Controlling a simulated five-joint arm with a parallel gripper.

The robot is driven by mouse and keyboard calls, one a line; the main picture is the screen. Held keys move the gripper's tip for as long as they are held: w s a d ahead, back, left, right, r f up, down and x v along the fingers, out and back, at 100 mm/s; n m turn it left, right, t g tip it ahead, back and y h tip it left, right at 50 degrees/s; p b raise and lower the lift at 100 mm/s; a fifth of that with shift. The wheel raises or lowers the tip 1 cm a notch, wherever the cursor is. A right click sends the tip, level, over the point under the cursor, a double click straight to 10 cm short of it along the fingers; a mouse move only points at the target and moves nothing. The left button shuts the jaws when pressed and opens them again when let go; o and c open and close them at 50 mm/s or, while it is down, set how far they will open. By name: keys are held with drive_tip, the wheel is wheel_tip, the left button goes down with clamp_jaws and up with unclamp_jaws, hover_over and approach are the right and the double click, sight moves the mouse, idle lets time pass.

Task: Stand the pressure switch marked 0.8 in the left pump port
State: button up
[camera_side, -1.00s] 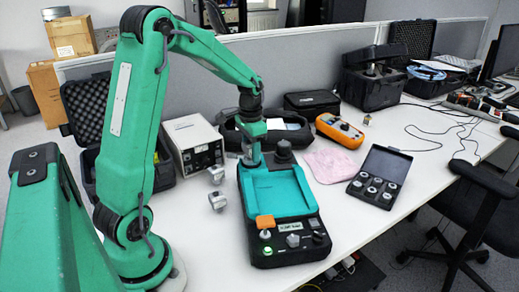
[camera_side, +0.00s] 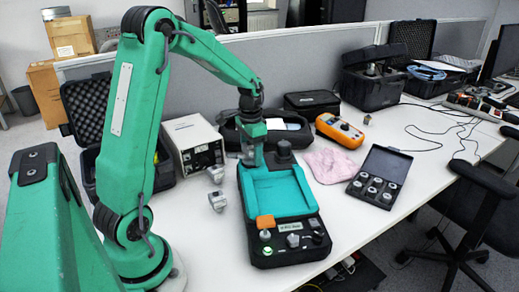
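A black unit with a teal recessed top (camera_side: 278,189), which I take to be the pump, stands mid-table. Its front panel carries an orange piece (camera_side: 265,221), a silver fitting (camera_side: 293,240) and a lit green button. A dark round knob (camera_side: 284,152) stands at its back. My gripper (camera_side: 251,160) points down at the unit's back left corner; its fingertips are too small to tell whether they are open or hold anything. Two silver fittings (camera_side: 216,174) (camera_side: 217,201) lie on the table left of the unit. No 0.8 mark is readable, and I cannot make out the left port.
An open black case (camera_side: 384,165) with several small round silver-topped pieces lies at right. A grey instrument box (camera_side: 192,145) stands at left. The table's front right is clear.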

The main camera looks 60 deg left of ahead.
drive_tip(key=shift+r, duration=3.9)
drive_tip(key=shift+s+d+r, duration=0.1)
drive_tip(key=shift+d+r, duration=0.1)
drive_tip(key=shift+d, duration=0.05)
drive_tip(key=s+d+r+t, duration=0.2)
drive_tip(key=s+d, duration=0.6)
drive_tip(key=d, duration=0.1)
drive_tip(key=s+d+r+t, duration=0.3)
drive_tip(key=s+d, duration=0.4)
drive_tip(key=d, duration=0.1)
drive_tip(key=shift+s+d+r+t, duration=0.25)
drive_tip(key=shift+s+d+t, duration=0.05)
drive_tip(key=shift+s+d, duration=0.1)
drive_tip(key=shift+c, duration=0.2)
